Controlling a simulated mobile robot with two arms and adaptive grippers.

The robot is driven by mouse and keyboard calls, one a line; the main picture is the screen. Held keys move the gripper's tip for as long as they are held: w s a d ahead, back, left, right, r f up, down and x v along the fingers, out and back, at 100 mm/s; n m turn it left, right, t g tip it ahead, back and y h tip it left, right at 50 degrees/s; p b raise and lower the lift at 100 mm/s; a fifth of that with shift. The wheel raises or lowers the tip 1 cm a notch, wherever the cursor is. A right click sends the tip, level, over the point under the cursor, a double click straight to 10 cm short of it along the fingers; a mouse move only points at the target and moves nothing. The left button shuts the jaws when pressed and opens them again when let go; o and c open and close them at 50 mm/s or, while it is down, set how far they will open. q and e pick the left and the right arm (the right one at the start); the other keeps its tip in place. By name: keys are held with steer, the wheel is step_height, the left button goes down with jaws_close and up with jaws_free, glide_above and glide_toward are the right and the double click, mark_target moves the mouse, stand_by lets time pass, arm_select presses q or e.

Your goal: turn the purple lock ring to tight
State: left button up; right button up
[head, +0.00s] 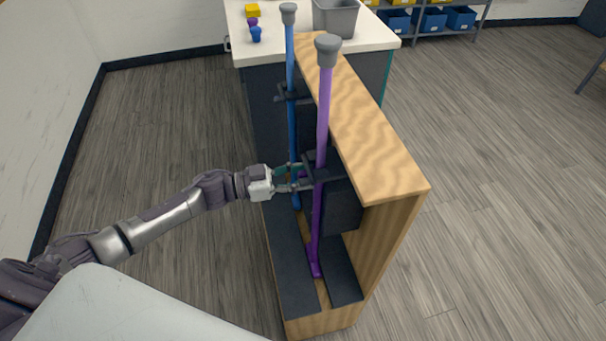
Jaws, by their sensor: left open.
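A purple pole (323,115) with a grey cap stands upright in the wooden rack (385,160). A blue pole (291,60) with a grey cap stands behind it. A dark bracket (322,170) holds the purple pole about halfway down. My left gripper (304,178) comes in from the left at this bracket's height, its fingers open and pointing right, close beside the purple pole. I cannot tell whether they touch it. The purple lock ring cannot be clearly made out; the fingers and bracket crowd that spot. My right gripper is out of view.
A white-topped table (270,50) behind the rack holds a grey bin (336,18) and small yellow, purple and blue objects. A shelf with blue bins (430,19) stands at the back. The floor left and right of the rack is clear.

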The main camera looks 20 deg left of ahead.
arm_select(q)
steer(key=v, duration=1.1)
steer(key=shift+a, duration=0.25)
steer(key=shift+s, duration=0.1)
steer(key=w+a+f+n+t+y, duration=0.1)
steer(key=a+f+n+t+y, duration=0.15)
steer(key=f, duration=0.45)
steer(key=w+a+f+n+t+y, duration=0.1)
steer(key=a+f+n+t+y, duration=0.2)
steer(key=f, duration=0.4)
steer(key=s+a+f+n+g+y, duration=0.15)
steer(key=s+f+y, duration=0.25)
steer(key=f, duration=0.5)
steer(key=s+f+n+g+y, duration=0.1)
steer(key=s+f+g+y, duration=0.2)
steer(key=f, duration=0.5)
steer(key=s+d+f+n+g+y, duration=0.1)
steer(key=s+d+f+g+y, duration=0.25)
steer(key=s+f, duration=1)
steer(key=s+d+f+g, duration=0.2)
steer(key=s+d+g, duration=0.1)
steer(key=s, duration=0.7)
steer(key=s+d+f+g, duration=0.3)
steer(key=s+d, duration=0.2)
steer(key=s, duration=0.5)
steer(key=shift+s+f+h, duration=0.2)
steer(key=shift+s+h, duration=0.05)
steer(key=shift+h, duration=0.15)
